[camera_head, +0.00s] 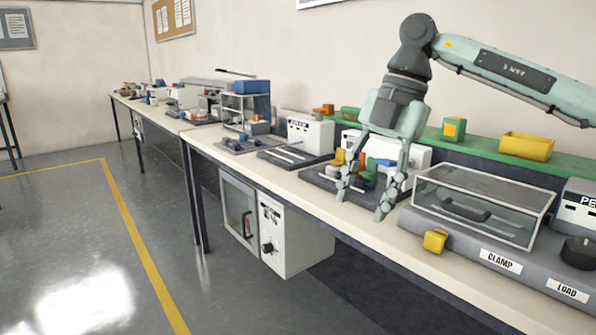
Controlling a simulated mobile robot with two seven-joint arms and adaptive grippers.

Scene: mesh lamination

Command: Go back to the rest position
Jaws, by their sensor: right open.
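My right gripper (366,200) hangs from the arm that comes in from the right. Its fingers point down and are spread apart, with nothing held between them. It is over the bench, in front of a dark base plate with yellow, green and red-orange parts, and partly hides them. The clear-lidded box (480,205) on the grey machine marked CLAMP and LOAD is just right of the gripper. My left gripper is not in the view.
The long bench (225,150) runs to the far left with several devices on it. A yellow bin (526,146) and a green-yellow block (453,129) stand on the green shelf. A white cabinet (280,235) is under the bench. The floor (70,240) at left is clear.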

